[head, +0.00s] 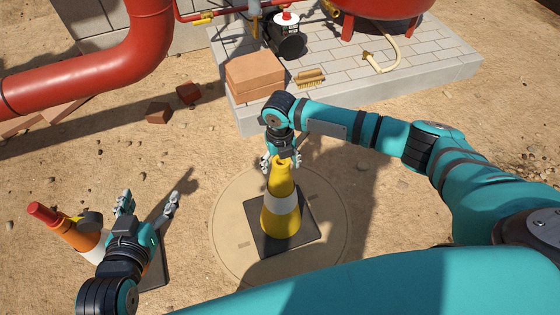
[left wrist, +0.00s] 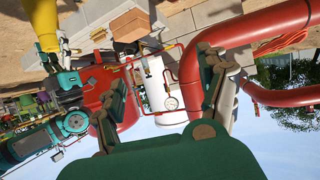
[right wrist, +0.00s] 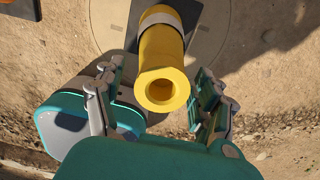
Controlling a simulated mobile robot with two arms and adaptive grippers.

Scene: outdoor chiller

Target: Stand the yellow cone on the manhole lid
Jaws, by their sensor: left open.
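The yellow cone (head: 281,222), with a pale band and a black square base (head: 310,232), stands upright on the round sandy manhole lid (head: 228,238) in the head view. Its base looks to lie within the lid's rim. My right gripper (head: 281,161) is at the cone's top. In the right wrist view its fingers are spread on both sides of the hollow yellow tip (right wrist: 162,88), with a gap visible at the left finger. My left gripper (head: 148,204) is open and empty, left of the lid. The left wrist view shows part of the yellow cone (left wrist: 42,25) at upper left.
An orange cone with a red top (head: 72,228) stands beside my left gripper, partly hidden by it. Bricks (head: 255,76) and a brush (head: 311,77) lie on the paved plinth (head: 440,75) behind. Red pipe (head: 110,68) crosses upper left. Sandy ground right of the lid is clear.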

